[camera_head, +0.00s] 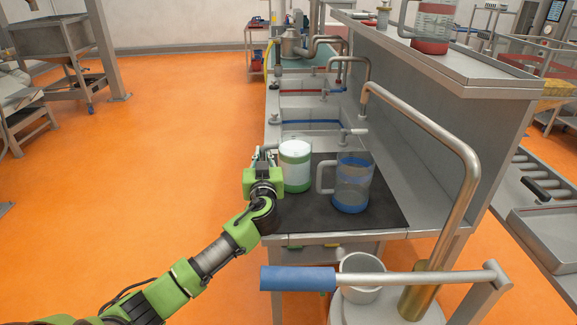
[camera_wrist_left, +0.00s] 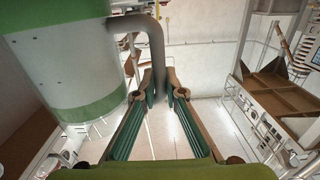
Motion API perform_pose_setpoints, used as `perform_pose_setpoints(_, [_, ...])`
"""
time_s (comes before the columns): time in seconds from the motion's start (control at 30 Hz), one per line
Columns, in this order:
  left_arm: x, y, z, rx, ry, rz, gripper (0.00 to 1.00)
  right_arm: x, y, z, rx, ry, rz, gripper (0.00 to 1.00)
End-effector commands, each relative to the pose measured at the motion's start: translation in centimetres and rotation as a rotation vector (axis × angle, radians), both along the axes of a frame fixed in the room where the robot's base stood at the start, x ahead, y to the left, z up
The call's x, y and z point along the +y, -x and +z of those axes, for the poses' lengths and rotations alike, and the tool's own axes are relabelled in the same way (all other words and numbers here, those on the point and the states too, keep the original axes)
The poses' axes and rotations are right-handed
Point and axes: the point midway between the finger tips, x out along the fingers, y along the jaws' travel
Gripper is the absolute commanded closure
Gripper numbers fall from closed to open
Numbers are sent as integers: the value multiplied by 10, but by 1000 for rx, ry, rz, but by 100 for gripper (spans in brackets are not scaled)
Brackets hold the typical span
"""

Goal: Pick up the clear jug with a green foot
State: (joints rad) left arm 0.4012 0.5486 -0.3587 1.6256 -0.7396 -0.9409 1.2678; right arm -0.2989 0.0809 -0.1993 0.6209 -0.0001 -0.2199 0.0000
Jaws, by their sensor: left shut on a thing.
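The clear jug with a green foot (camera_head: 296,168) is on or just above the dark mat; I cannot tell whether its foot touches. It looks whitish, with green bands at rim and foot, and stands upright. In the left wrist view the jug (camera_wrist_left: 62,72) fills the left side, with its grey handle (camera_wrist_left: 153,45) running down to the fingertips. My left gripper (camera_wrist_left: 160,93) is shut on that handle, to the left of the jug in the head view. The wrist and green gripper body hide part of the handle there. My right gripper is not in view.
A clear jug with blue bands (camera_head: 352,184) stands close on the right on the dark mat (camera_head: 310,216). Sinks (camera_head: 310,113) lie behind. A metal pipe (camera_head: 462,160) and a blue-gripped lever (camera_head: 298,279) stand in front.

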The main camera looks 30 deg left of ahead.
Motion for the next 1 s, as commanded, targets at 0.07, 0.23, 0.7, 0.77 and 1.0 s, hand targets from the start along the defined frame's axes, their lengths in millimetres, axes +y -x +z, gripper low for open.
perform_pose_setpoints(0.07, [0,-1,6,-11,0,-1,100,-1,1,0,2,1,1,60])
perform_pose_setpoints(0.23, [0,-1,6,-11,0,-1,100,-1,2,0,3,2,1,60])
perform_pose_setpoints(0.7, [-3,6,46,-16,2,-3,100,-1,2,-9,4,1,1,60])
perform_pose_setpoints(0.77, [-5,14,55,-17,1,-4,100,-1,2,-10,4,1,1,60])
perform_pose_setpoints(1.0, [-18,53,100,-19,1,-4,100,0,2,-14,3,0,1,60])
